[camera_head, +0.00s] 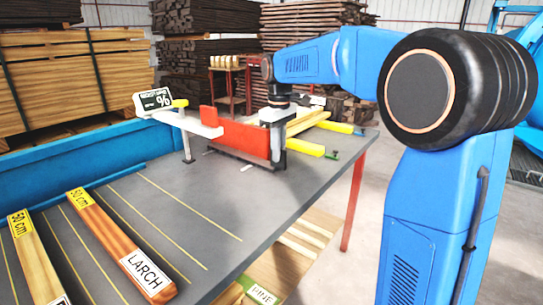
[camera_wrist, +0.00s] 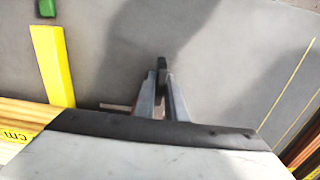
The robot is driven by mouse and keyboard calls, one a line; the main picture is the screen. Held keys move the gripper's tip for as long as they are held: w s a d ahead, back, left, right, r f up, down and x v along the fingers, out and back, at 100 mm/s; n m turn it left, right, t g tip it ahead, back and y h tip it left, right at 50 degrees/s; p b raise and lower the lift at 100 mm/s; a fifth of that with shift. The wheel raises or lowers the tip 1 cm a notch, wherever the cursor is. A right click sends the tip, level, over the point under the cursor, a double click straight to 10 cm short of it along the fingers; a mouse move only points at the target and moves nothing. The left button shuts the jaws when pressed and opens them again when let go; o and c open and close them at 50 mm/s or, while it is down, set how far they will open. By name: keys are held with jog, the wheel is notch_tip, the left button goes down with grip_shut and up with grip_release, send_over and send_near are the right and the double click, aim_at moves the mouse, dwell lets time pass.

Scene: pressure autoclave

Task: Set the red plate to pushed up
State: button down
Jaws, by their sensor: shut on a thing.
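The red plate (camera_head: 245,138) stands upright on the grey table, just left of my gripper (camera_head: 278,160). A dark strip runs along its foot. My gripper points down at the plate's right end, beside or against it; the contact is not clear. The wrist view shows my gripper (camera_wrist: 163,72) with its fingers close together on a narrow dark thing, which I cannot identify. A smaller red piece (camera_head: 209,116) stands at the left end, near a white arm (camera_head: 188,123).
A display with a % sign (camera_head: 154,101) stands at the left of the grey table (camera_head: 190,205). Yellow-ended beams (camera_head: 305,147) lie right of my gripper. A plank marked LARCH (camera_head: 120,245) lies in front. Stacked timber (camera_head: 70,75) stands behind. The table's middle is clear.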

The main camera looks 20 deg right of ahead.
jog(key=w+d, duration=0.2)
jog(key=d, duration=0.1)
jog(key=w+d, duration=0.1)
jog(key=d, duration=0.1)
jog(key=shift+w, duration=0.3)
jog(key=c, duration=1.8)
grip_release()
notch_tip(320, 180, up, 18)
jog(key=shift+f, duration=0.25)
